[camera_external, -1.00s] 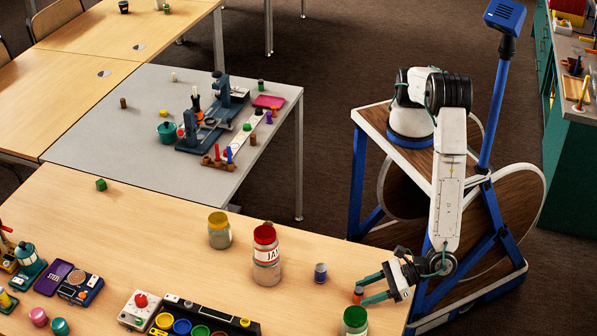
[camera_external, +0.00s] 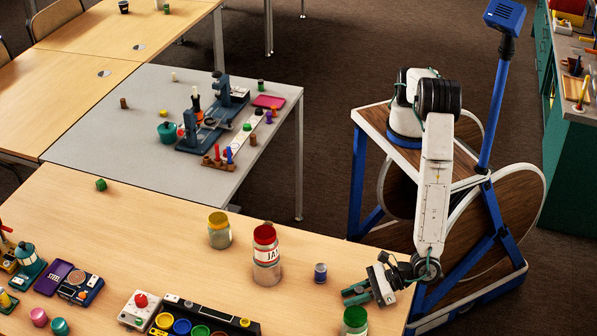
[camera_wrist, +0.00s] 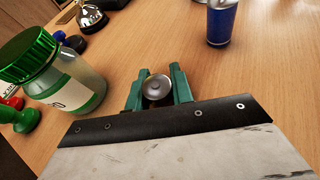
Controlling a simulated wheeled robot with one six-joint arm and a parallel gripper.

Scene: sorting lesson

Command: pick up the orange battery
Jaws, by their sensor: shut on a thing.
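My gripper (camera_external: 360,293) is low over the near right part of the wooden table. In the wrist view its two green fingers (camera_wrist: 159,88) are shut on a small cylinder, the orange battery (camera_wrist: 157,87). Only its round silver top shows there, between the fingertips, and its orange side is hidden. In the external view the fingers cover the battery. I cannot tell whether it touches the table.
A jar with a green lid (camera_external: 355,320) stands close to my gripper, on its left in the wrist view (camera_wrist: 78,85). A blue battery (camera_external: 320,273) stands apart, beyond the fingers. A red-lidded jar (camera_external: 266,255) and a yellow-lidded jar (camera_external: 219,232) stand further left.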

